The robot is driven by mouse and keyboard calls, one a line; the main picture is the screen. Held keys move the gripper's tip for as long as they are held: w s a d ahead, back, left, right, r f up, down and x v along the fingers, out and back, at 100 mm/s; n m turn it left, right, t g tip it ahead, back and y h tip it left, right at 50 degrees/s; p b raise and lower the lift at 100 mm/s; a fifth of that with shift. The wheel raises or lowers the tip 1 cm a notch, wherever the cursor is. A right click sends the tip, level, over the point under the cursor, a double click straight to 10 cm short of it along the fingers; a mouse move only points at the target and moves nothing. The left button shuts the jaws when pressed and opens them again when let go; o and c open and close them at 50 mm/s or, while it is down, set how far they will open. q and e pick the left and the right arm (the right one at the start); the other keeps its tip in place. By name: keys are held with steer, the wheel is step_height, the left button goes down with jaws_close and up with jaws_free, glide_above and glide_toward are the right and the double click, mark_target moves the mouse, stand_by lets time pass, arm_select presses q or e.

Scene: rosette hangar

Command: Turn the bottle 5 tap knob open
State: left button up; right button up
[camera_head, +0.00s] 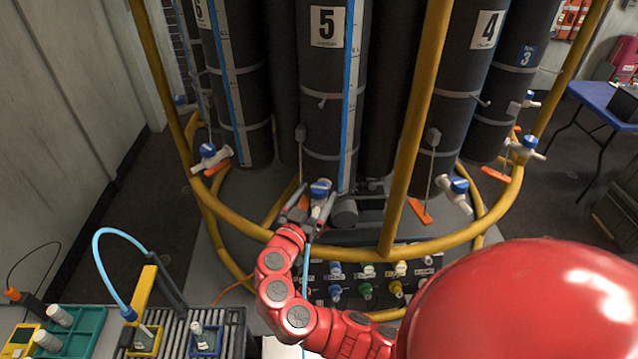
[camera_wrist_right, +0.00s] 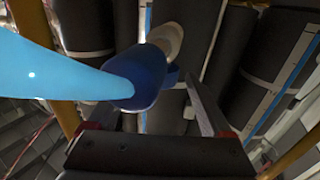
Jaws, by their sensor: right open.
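Bottle 5 (camera_head: 312,85) is a dark upright cylinder with a white "5" label, near the middle of the head view. Its tap has a blue knob (camera_head: 320,187) low on the front. My left gripper is not in view.
A yellow ring rail (camera_head: 400,248) and uprights surround the bottles. A light blue tube (camera_wrist_right: 45,65) crosses close to the wrist camera. Bottle 4 (camera_head: 470,85) and its tap (camera_head: 457,187) stand to the right. A connector panel (camera_head: 366,280) sits below the rail.

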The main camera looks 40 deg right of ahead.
steer(key=shift+x, duration=1.2)
jaws_close()
